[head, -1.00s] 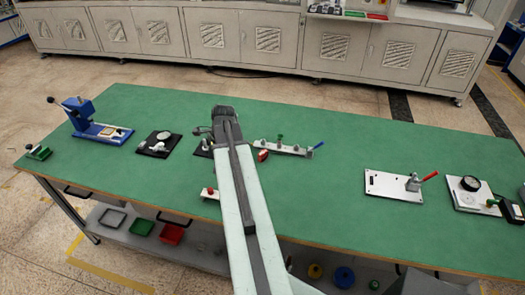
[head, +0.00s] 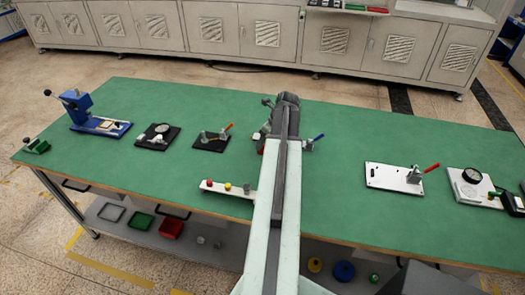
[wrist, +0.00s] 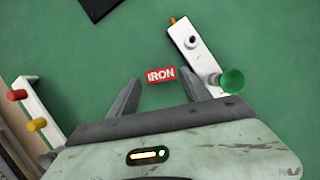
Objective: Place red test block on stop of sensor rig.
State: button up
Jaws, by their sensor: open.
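The red block (wrist: 160,75), labelled IRON, lies on the green table in the wrist view, between and just beyond my gripper's fingertips. My gripper (wrist: 162,83) is open and empty, its two dark fingers spread apart. A white bar fixture (wrist: 207,55) with a green knob and a raised round post lies just right of the block, close to my right finger. In the head view my arm hides most of that bar; its right end (head: 307,146) with a blue lever shows. I cannot tell for sure which fixture is the sensor rig or where its stop is.
A white strip with red and yellow knobs (head: 228,190) lies near the front edge, left of my arm. Black plates, a blue press (head: 95,115) and a green clamp stand further left. A white plate with a red lever (head: 395,177) and a dial gauge (head: 472,182) stand right.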

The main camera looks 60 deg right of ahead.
jog(key=b+x, duration=0.3)
jog(key=x, duration=0.1)
jog(key=shift+d+f, duration=0.15)
jog(key=shift+f, duration=0.15)
jog(key=shift+r, duration=0.2)
grip_shut()
